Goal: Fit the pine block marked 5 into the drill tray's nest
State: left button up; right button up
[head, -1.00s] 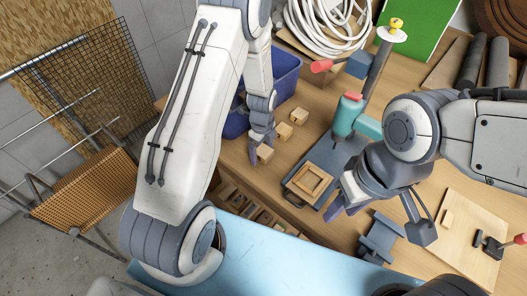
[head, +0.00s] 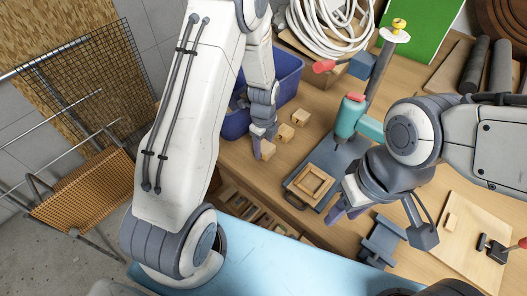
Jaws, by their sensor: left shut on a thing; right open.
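My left gripper (head: 262,146) is shut on a small pine block (head: 268,151) at the tabletop, left of the drill press; its fingers partly cover the block. Two more pine blocks stand in a line behind it, a middle one (head: 285,132) and a far one (head: 300,117). No number can be read on any of them. The drill tray (head: 297,190) lies at the front of the drill press base, with a square wooden frame as its nest (head: 311,184); the nest looks empty. My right gripper (head: 344,207) is open and empty, just right of the tray.
The teal drill press (head: 347,117) stands behind the tray. A blue bin (head: 288,78) is behind the blocks, and a coiled white hose (head: 325,28) lies at the back. A grey vise (head: 382,240) and a pale board (head: 463,235) are at the right front.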

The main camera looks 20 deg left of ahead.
aim_at(264, 146)
pick_arm(q)
notch_tip(264, 146, up, 8)
notch_tip(264, 146, up, 5)
jog(key=p, duration=0.4)
jog(key=shift+r, duration=0.1)
dwell(0.4)
